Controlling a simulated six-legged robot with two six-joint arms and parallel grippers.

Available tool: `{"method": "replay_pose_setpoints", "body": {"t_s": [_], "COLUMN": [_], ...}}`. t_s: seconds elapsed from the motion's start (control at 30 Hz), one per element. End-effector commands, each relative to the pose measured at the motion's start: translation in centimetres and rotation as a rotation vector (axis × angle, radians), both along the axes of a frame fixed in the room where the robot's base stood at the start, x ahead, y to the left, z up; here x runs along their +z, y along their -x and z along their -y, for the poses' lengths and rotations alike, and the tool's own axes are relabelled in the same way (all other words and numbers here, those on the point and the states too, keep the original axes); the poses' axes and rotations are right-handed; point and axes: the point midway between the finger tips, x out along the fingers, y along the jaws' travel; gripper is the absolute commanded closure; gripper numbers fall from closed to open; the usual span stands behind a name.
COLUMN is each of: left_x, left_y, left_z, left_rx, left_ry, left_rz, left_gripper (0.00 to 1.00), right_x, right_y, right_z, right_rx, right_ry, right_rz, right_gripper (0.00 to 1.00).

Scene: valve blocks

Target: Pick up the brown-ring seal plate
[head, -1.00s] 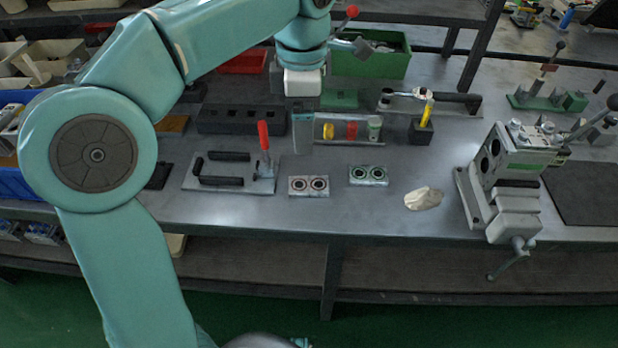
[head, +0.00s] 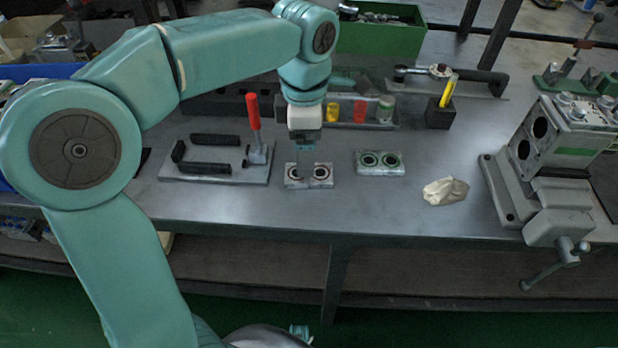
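Two small pale plates, each with two dark ring holes, lie on the grey bench. The left one, with brownish rings, I take as the brown-ring seal plate (head: 322,182); the right one is a green-tinged seal plate (head: 380,170). My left gripper (head: 305,164) points down directly over the brown-ring plate and hides part of its back edge and top. Its fingers look close to the plate, but contact and finger gap cannot be made out. My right gripper is not in view.
A fixture with a red-handled clamp (head: 253,112) stands left of the plates. A pale crumpled cloth (head: 446,191) lies to the right, before a vise (head: 560,215) holding a valve block. A tray of coloured parts (head: 360,112) is behind. The bench front is clear.

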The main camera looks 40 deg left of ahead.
Motion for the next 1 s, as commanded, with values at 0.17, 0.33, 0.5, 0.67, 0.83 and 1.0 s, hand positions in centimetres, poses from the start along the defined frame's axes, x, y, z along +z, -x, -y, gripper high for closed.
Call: {"method": "replay_pose_setpoints", "body": {"t_s": [0.17,0.33,0.5,0.67,0.83,1.0], "left_x": [-1.8,-4.1,-6.5,-7.0,-6.9,-6.9], "left_y": [-0.1,-0.4,-0.7,-0.7,-0.7,-0.7], "left_z": [-0.1,-0.3,-0.5,-0.5,-0.5,-0.5], "left_rx": [0.001,0.001,0.0,0.0,0.0,0.0], "left_ry": [0.0,0.0,-0.001,-0.001,-0.001,-0.001], "left_rz": [0.0,-0.001,-0.002,0.001,0.001,0.001], "left_gripper": [0.11,0.11,0.11,0.11,0.17,0.72], "right_x": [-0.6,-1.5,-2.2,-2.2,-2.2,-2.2], "right_y": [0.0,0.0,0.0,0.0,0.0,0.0], "right_z": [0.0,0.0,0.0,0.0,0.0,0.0], "right_rx": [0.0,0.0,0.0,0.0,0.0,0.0], "right_ry": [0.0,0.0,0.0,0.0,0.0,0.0], "right_rz": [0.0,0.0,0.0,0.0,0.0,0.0], "right_gripper": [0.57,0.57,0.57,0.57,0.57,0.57]}}
